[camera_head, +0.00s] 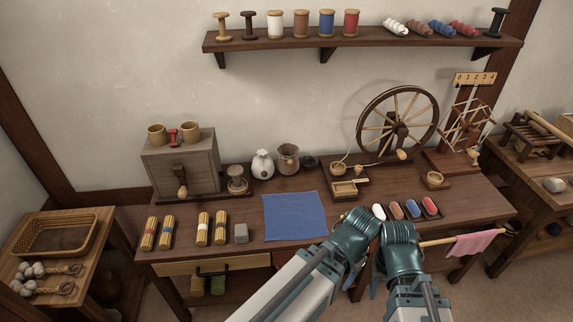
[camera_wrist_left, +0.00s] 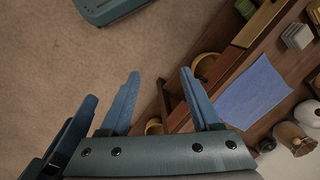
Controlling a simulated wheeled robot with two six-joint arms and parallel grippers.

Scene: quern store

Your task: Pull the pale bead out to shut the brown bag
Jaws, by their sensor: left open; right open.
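The brown bag (camera_head: 288,160) stands upright at the back of the table, behind the blue cloth (camera_head: 295,217). Its mouth looks open and dark inside. The pale bead is too small to make out for sure against the bag. My left gripper (camera_wrist_left: 160,74) is open and empty in the left wrist view, above the floor by the table's front edge. In the head view both wrists are at the table's front right, well short of the bag. My right gripper (camera_head: 376,284) is low in front of the table, its fingers mostly hidden by the arms.
A white bag (camera_head: 262,164) stands just left of the brown bag, and a dark pot (camera_head: 309,162) just right. A spinning wheel (camera_head: 398,130) stands at the back right. Shuttles (camera_head: 412,209) lie near my wrists. The cloth leaves clear space before the bag.

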